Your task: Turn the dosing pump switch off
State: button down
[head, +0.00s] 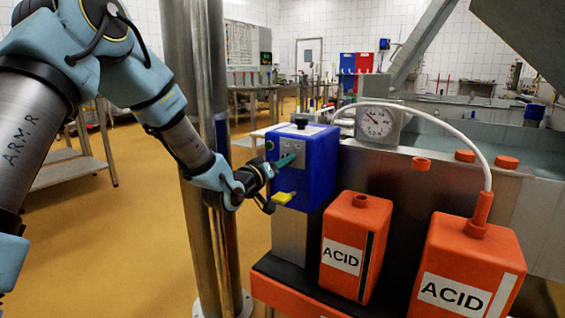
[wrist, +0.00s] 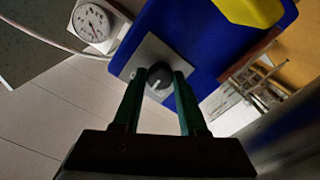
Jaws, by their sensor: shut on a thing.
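The dosing pump is a blue box (head: 318,165) standing on a metal post in the head view; its blue body (wrist: 190,45) fills the upper middle of the wrist view. Its switch is a round dark knob (wrist: 160,75) with a white mark, on a light plate (wrist: 133,64). The mark points down and slightly left in the wrist view. My gripper (wrist: 159,79) has its two green fingers on either side of the knob and is shut on it. In the head view my gripper (head: 285,162) meets the pump's left face, and I cannot make out the knob there.
A yellow part (head: 283,198) sticks out below my fingers. Two orange ACID canisters (head: 358,240) (head: 480,262) stand right of the pump. A white hose (head: 440,122) arches past a dial gauge (head: 377,122). A steel column (head: 200,240) stands close to my arm.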

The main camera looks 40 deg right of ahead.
jog(key=n+p, duration=0.1)
jog(key=n, duration=0.4)
jog(key=shift+r, duration=0.1)
jog(key=shift+n, duration=0.4)
jog(key=shift+c, duration=2.3)
grip_release()
jog(key=v, duration=1.1)
